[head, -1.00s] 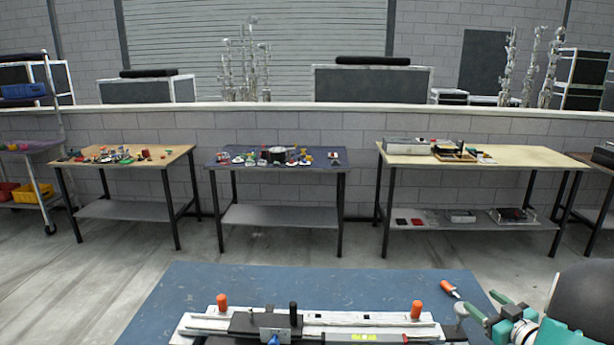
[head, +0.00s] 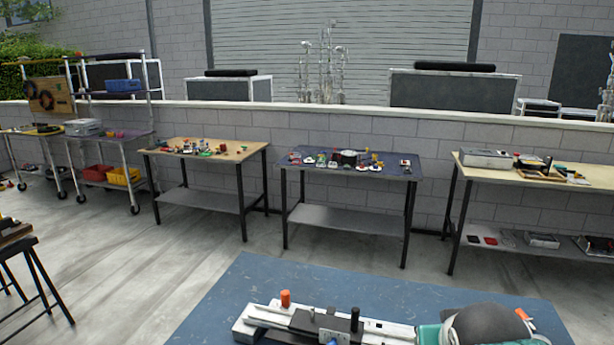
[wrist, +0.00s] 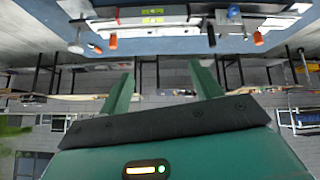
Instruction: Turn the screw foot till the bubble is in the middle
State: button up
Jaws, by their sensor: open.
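The white rail device (head: 270,313) lies on the blue mat (head: 235,285) at the bottom of the head view, partly cut off and covered at right by my arm. It has an orange knob (head: 285,298) and a black post (head: 354,320). In the wrist view the device appears upside down along the top, with a yellow-green level vial (wrist: 151,15), orange knobs (wrist: 258,38) and a metal disc-ended screw foot (wrist: 77,46) at left. The bubble is too small to read. My gripper (wrist: 162,82) is open and empty, its teal fingers apart from the device.
Behind stand a wooden-topped table (head: 215,151), a dark-topped table (head: 330,172) and a pale table (head: 490,165), all with small items. A cart with red and yellow bins (head: 122,176) stands at left. Grey floor between the tables and the mat is clear.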

jog(key=s+a+f+n+g+y, duration=0.1)
jog(key=s+a+g+y, duration=0.1)
jog(key=s+a, duration=0.5)
jog(key=shift+s+a+f, duration=0.25)
jog(key=shift+s+a, duration=0.15)
jog(key=shift+s, duration=0.05)
jog(key=shift+d, duration=0.1)
dwell(0.3)
